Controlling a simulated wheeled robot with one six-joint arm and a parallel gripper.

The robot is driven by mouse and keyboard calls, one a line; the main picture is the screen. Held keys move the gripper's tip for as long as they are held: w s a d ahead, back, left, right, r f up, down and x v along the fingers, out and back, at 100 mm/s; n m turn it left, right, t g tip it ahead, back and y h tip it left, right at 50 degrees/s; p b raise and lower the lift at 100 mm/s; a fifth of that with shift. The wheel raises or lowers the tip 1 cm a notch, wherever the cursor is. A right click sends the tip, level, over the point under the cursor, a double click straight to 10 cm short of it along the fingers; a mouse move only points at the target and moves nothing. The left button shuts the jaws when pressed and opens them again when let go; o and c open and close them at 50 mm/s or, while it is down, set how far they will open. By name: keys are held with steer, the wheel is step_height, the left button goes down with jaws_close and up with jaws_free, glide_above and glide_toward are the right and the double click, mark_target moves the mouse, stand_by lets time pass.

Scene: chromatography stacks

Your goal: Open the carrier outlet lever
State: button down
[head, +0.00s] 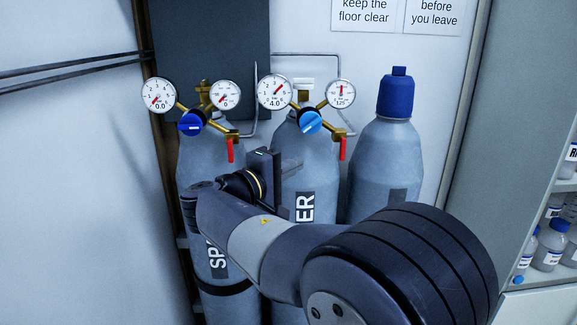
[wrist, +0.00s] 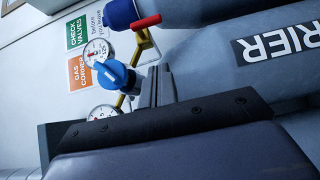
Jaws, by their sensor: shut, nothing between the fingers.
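The carrier cylinder (head: 318,180) is the middle grey one; its label is partly hidden by my arm in the head view, and "RIER" shows in the wrist view (wrist: 280,45). Its red outlet lever (head: 342,149) hangs straight down from the brass outlet at the regulator's right. The lever also shows at the top of the wrist view (wrist: 147,21). The carrier's blue knob (head: 311,122) sits between two gauges, the left reading about 4.0. My gripper (head: 292,165) is shut and empty, in front of the cylinder, left of and slightly below the lever, apart from it.
The left cylinder (head: 205,160) has its own regulator, reading 0.0, and a similar hanging red lever (head: 230,150). A blue-capped cylinder (head: 390,150) stands at right. Shelves with bottles (head: 552,245) are at far right. A thin pipe (head: 305,54) runs behind the regulators.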

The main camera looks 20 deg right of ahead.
mark_target(343, 149)
steer(key=w+d+p, duration=0.1)
steer(key=d+p, duration=0.1)
steer(key=d, duration=0.7)
steer(key=shift+w, duration=0.35)
steer(key=shift+f+b, duration=0.2)
steer(key=shift+b, duration=0.35)
